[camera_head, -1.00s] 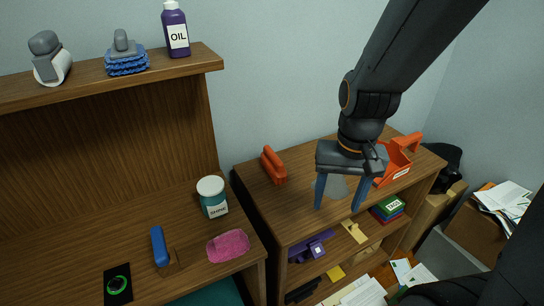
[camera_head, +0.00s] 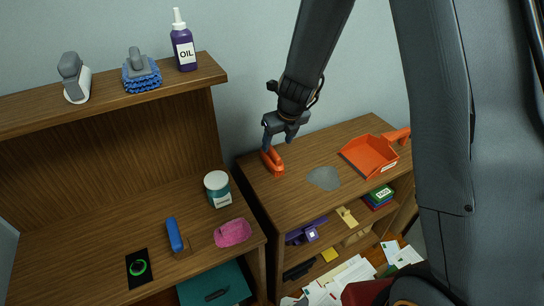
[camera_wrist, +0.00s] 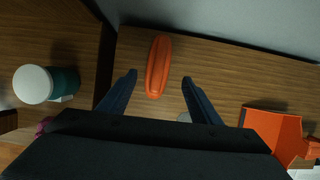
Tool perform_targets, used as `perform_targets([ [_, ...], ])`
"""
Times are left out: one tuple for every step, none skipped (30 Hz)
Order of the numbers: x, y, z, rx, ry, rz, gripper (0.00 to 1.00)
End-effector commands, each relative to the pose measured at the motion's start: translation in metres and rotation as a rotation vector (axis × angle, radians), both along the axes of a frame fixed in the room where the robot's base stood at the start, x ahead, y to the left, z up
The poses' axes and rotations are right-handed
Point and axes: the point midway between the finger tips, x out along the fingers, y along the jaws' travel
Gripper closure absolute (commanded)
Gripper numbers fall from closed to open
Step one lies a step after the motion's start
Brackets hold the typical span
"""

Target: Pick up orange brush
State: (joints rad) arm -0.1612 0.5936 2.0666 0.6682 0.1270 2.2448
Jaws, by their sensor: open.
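The orange brush (camera_head: 272,161) lies on top of the wooden cabinet, near its left edge by the wall. In the wrist view the orange brush (camera_wrist: 158,66) lies lengthwise ahead of my fingers, roughly centred between them. My gripper (camera_head: 280,145) is above and close to the brush in the head view, and partly overlaps its far end. In the wrist view my gripper (camera_wrist: 160,76) is open, with its two dark blue fingers apart and nothing held. Whether the fingers touch the brush cannot be told.
An orange dustpan (camera_head: 369,156) lies on the cabinet top (camera_head: 310,203) to the right, with a grey patch (camera_head: 324,178) between. A lidded jar (camera_head: 217,189) stands on the desk at left. The wall is close behind the brush.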

Motion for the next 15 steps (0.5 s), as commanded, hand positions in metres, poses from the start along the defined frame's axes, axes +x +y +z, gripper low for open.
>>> perform_targets([
  [0.002,0.001,-0.002,0.008,0.002,-0.024,0.42],
  [0.003,0.002,-0.004,0.012,0.002,-0.035,0.42],
  [0.005,0.002,-0.007,0.015,0.002,-0.044,0.42],
  [0.006,0.003,-0.01,0.016,0.002,-0.046,0.42],
  [0.008,0.003,-0.013,0.017,0.002,-0.048,0.42],
  [0.009,0.004,-0.017,0.017,0.002,-0.049,0.42],
  [0.01,0.004,-0.021,0.017,0.003,-0.048,0.42],
  [0.011,0.005,-0.024,0.016,0.003,-0.046,0.42],
  [0.012,0.005,-0.026,0.016,0.003,-0.046,0.42],
  [0.013,0.006,-0.028,0.016,0.003,-0.046,0.42],
  [0.014,0.006,-0.029,0.016,0.003,-0.046,0.42],
  [0.015,0.007,-0.03,0.016,0.003,-0.046,0.42],
  [0.016,0.008,-0.032,0.016,0.003,-0.046,0.42],
  [0.017,0.008,-0.035,0.016,0.003,-0.045,0.42],
  [0.019,0.01,-0.04,0.016,0.004,-0.045,0.42],
])
